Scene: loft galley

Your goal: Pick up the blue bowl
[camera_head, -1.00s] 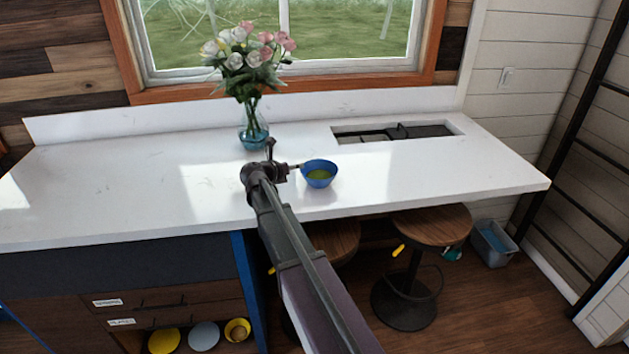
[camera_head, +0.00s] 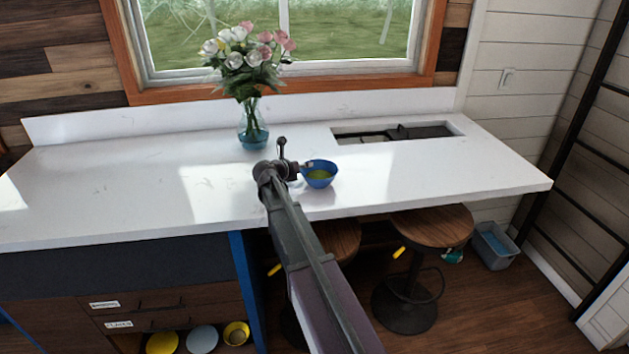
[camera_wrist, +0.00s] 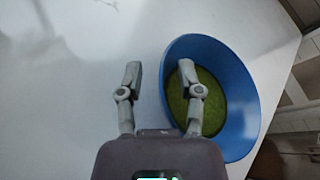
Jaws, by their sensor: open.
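The blue bowl (camera_head: 320,181) stands upright on the white counter, right of the vase and near the front edge, with a green inside. My gripper (camera_head: 307,165) is at the bowl's left side in the head view, where its fingers are small and hard to make out. In the wrist view the bowl (camera_wrist: 248,112) fills the right half. My gripper (camera_wrist: 160,80) is open there, with the right finger over the bowl's inside and the left finger outside over the counter. The left rim appears between the fingers. I cannot tell how high the fingertips are above the rim.
A glass vase with pink and white flowers (camera_head: 253,134) stands behind and left of the bowl. A recessed sink or hob opening (camera_head: 375,136) lies behind right. Stools (camera_head: 430,228) stand under the front edge. The counter (camera_head: 120,185) is clear at left.

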